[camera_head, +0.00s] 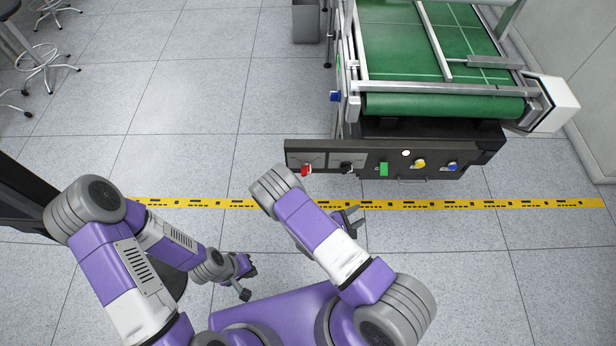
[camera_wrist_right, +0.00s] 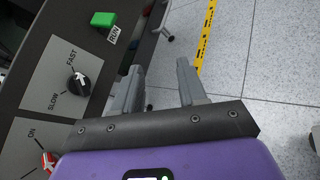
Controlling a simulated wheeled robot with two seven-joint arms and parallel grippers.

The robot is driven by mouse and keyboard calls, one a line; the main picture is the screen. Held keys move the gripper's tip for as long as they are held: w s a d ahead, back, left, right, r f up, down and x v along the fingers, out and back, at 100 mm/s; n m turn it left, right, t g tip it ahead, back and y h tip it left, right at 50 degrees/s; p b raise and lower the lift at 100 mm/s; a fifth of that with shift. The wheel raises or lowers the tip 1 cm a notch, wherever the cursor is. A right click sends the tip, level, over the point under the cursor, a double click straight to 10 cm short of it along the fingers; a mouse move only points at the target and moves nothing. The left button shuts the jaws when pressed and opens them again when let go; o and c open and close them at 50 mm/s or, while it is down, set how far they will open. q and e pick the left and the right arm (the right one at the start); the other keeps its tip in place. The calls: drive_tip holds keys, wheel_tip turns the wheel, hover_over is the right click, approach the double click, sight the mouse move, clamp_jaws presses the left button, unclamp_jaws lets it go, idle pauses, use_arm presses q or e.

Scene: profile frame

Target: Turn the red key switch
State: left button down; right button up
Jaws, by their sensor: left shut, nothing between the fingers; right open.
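The red key switch (camera_head: 305,170) is at the left end of the dark control panel (camera_head: 468,166) on the front of the conveyor. In the right wrist view the red and white switch (camera_wrist_right: 47,160) is at the lower left, partly cut off by my gripper body, with an "ON" label above it. My right gripper (camera_head: 350,220) is open and empty, in front of the panel and to the right of the switch; its fingers (camera_wrist_right: 158,72) show apart and touch nothing. My left gripper (camera_head: 245,280) is shut and empty, low at the left and well away from the panel.
A black SLOW/FAST knob (camera_wrist_right: 78,84) sits beside the switch, then a green RUN button (camera_head: 383,169), a yellow button (camera_head: 420,163) and a blue one (camera_head: 452,167). The green conveyor belt (camera_head: 395,60) lies behind. A yellow floor stripe (camera_head: 480,204) runs before the panel.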

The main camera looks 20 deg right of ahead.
drive_tip(key=w+a+r+n+t+y, duration=0.1)
drive_tip(key=w+a+n+t+y, duration=0.3)
drive_tip(key=w+a+t, duration=0.45)
drive_tip(key=n+t+y, duration=0.3)
drive_tip(key=t+y, duration=0.1)
approach(307, 175)
drive_tip(key=w, duration=0.2)
drive_tip(key=b+x, duration=0.2)
drive_tip(key=x, duration=0.4)
drive_tip(key=shift+d, duration=0.25)
drive_tip(key=shift+w+d+r+n+b, duration=0.1)
drive_tip(key=shift+w+n+b, duration=0.1)
drive_tip(key=shift+w, duration=0.15)
drive_tip(key=shift+w+d+n+b, duration=0.1)
drive_tip(key=shift+w+b, duration=0.05)
drive_tip(key=shift+w, duration=0.2)
clamp_jaws()
